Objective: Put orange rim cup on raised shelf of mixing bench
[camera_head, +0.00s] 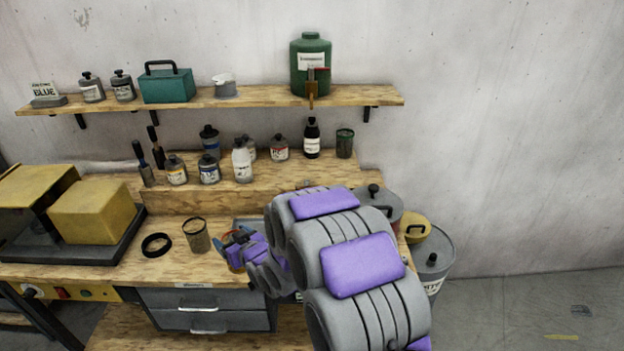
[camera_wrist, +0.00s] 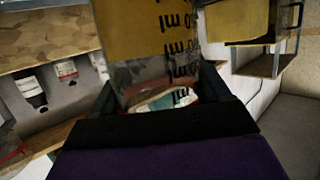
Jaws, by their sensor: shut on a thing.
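The orange rim cup (camera_head: 235,266) is mostly hidden behind my gripper (camera_head: 240,248), low over the front worktop of the mixing bench (camera_head: 175,268). In the wrist view a clear cup with black "ml" marks (camera_wrist: 150,74) sits between the dark jaws of my gripper (camera_wrist: 163,88), which are shut on it. I cannot tell whether its base touches the worktop. The raised shelf (camera_head: 275,178) is the wooden tier behind and above the worktop; several bottles and a green-rimmed cup (camera_head: 345,145) stand on it.
A dark-rimmed cup (camera_head: 197,238) and a black ring (camera_head: 156,245) are left of my gripper. A yellow-topped machine (camera_head: 92,212) is farther left. A wall shelf (camera_head: 270,98) with containers hangs above. The raised shelf's front strip looks clear. Drums stand at the right.

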